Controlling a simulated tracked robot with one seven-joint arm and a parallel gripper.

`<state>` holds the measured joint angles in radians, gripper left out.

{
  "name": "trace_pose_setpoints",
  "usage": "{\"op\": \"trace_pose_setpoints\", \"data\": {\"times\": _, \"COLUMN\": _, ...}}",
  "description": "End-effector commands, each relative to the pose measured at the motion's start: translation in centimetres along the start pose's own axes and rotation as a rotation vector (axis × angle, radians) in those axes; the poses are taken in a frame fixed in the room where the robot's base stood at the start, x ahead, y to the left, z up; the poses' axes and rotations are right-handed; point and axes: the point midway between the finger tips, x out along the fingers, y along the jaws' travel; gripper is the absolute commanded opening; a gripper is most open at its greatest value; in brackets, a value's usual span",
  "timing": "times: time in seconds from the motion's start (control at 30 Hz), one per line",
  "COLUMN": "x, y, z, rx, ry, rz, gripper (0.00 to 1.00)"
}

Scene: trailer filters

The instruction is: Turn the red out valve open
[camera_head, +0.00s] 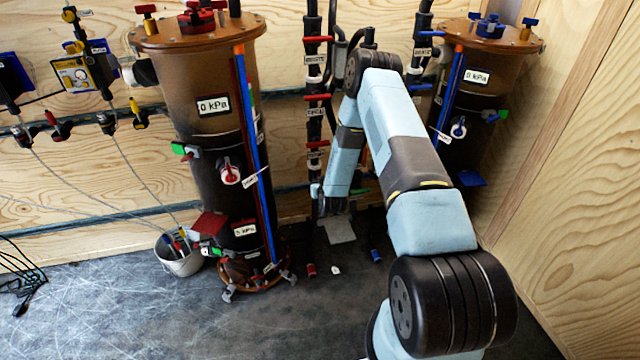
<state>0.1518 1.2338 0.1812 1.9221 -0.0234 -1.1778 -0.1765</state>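Several red-handled valves are in view, and I cannot read which one is marked out. A round red valve (231,172) with a small white tag sits on the front of the large brown left filter tank (200,90). Red lever handles on the dark vertical pipes between the tanks are an upper one (318,39), a middle one (317,97) and a lower one (317,144), each near a white label. My gripper (333,205) hangs low between the tanks, below these levers and right of the round red valve. Its fingers are too small and dark to make out.
A second brown tank (477,100) with a blue valve (459,128) stands at the right by the wooden wall. A white bucket (180,258) stands left of the left tank. Black cables (22,275) lie at far left. The front left floor is clear.

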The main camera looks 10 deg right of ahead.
Motion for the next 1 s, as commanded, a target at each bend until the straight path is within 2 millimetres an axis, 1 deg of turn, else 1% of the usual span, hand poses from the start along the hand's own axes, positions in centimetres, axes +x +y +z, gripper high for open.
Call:
{"op": "trace_pose_setpoints", "data": {"times": 0.03, "x": -0.13, "y": 0.02, "z": 0.47, "rx": -0.008, "ry": -0.010, "rz": 0.004, "gripper": 0.00}}
{"op": "trace_pose_setpoints", "data": {"times": 0.53, "x": -0.15, "y": 0.09, "z": 0.50, "rx": -0.023, "ry": -0.010, "rz": 0.010, "gripper": 0.00}}
{"op": "trace_pose_setpoints", "data": {"times": 0.57, "x": -0.15, "y": 0.09, "z": 0.50, "rx": -0.023, "ry": -0.010, "rz": 0.010, "gripper": 0.20}}
{"op": "trace_pose_setpoints", "data": {"times": 0.73, "x": -0.09, "y": 0.06, "z": 0.31, "rx": -0.022, "ry": -0.006, "rz": 0.010, "gripper": 0.36}}
{"op": "trace_pose_setpoints", "data": {"times": 0.77, "x": -0.08, "y": 0.06, "z": 0.28, "rx": -0.022, "ry": -0.006, "rz": 0.010, "gripper": 0.38}}
{"op": "trace_pose_setpoints", "data": {"times": 1.0, "x": -0.09, "y": 0.03, "z": 0.15, "rx": -0.021, "ry": -0.003, "rz": 0.009, "gripper": 0.38}}
